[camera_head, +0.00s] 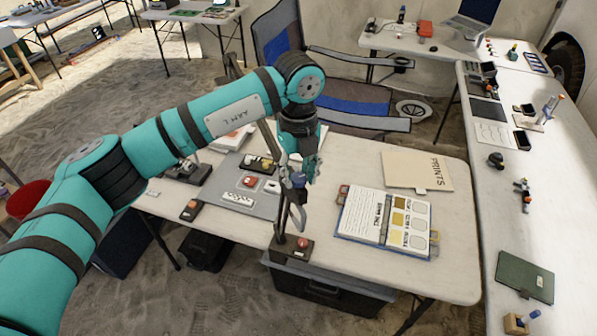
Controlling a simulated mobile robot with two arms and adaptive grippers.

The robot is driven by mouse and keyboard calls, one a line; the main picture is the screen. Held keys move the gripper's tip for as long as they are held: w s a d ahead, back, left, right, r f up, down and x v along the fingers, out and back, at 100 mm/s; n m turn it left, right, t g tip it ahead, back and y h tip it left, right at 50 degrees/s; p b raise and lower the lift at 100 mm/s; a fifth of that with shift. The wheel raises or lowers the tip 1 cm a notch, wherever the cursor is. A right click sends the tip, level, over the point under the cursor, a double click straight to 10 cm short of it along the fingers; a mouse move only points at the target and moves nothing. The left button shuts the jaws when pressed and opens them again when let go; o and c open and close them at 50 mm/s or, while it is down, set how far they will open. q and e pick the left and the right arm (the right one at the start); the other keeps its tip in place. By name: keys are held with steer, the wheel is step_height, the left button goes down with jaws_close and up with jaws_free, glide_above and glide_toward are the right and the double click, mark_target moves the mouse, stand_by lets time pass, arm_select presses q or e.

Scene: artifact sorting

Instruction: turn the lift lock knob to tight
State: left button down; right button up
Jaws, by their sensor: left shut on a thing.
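My left gripper (299,181) points down over the front part of the white table, with its fingers shut on a small part. A thin grey stand (270,143) rises beside the gripper. A dark base with a red button (303,243) sits below, near the table's front edge. My right gripper is not in view.
An open book of colour swatches (385,222) and a prints folder (417,171) lie right of the gripper. A grey mat (262,207) with small devices lies left. A folding chair (340,95) stands behind; a long side table (497,200) runs along the right.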

arm_select(q)
steer(key=shift+f+m+b, duration=0.15)
steer(key=shift+m+b, duration=0.15)
steer(key=shift+b, duration=0.2)
steer(key=m+b, duration=0.5)
steer(key=b, duration=0.2)
steer(key=shift+m, duration=0.3)
steer(key=shift+m+b, duration=0.8)
steer(key=shift+b, duration=0.15)
steer(key=m+b, duration=0.2)
steer(key=m, duration=0.2)
steer(key=shift+m, duration=0.3)
steer(key=m+b, duration=0.1)
steer(key=m, duration=0.1)
steer(key=shift+m, duration=0.3)
steer(key=shift+r+m+b, duration=0.2)
steer(key=shift+m+b, duration=0.15)
steer(key=shift+m, duration=1.05)
steer(key=c, duration=0.9)
jaws_free()
steer(key=shift+c, duration=0.2)
